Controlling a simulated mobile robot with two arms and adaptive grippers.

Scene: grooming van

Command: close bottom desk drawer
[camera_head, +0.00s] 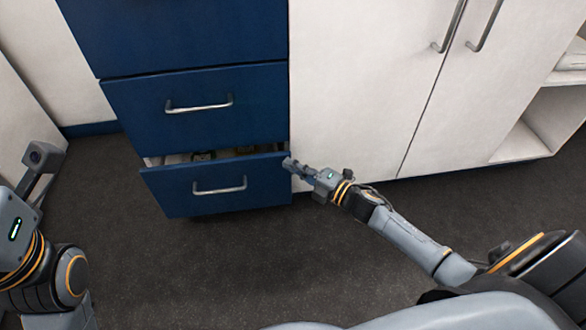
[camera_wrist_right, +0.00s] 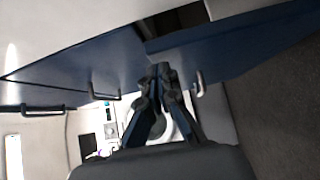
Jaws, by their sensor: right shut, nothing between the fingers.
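The bottom desk drawer (camera_head: 215,187) is blue with a metal bar handle (camera_head: 219,187). It is pulled part way out, and a gap above its front shows some contents inside. My right gripper (camera_head: 289,163) is shut and empty at the upper right corner of the drawer front. I cannot tell whether it touches it. In the right wrist view the closed fingers (camera_wrist_right: 160,72) overlap the blue drawer front (camera_wrist_right: 235,48) and its handle (camera_wrist_right: 199,84) shows beside them. My left arm is at the left edge of the head view, its fingers not clearly shown.
The blue drawer above (camera_head: 200,105) looks shut. White cabinet doors (camera_head: 370,80) with two bar handles stand to the right, and open shelves (camera_head: 530,135) at the far right. The dark floor (camera_head: 200,270) in front of the drawer is clear.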

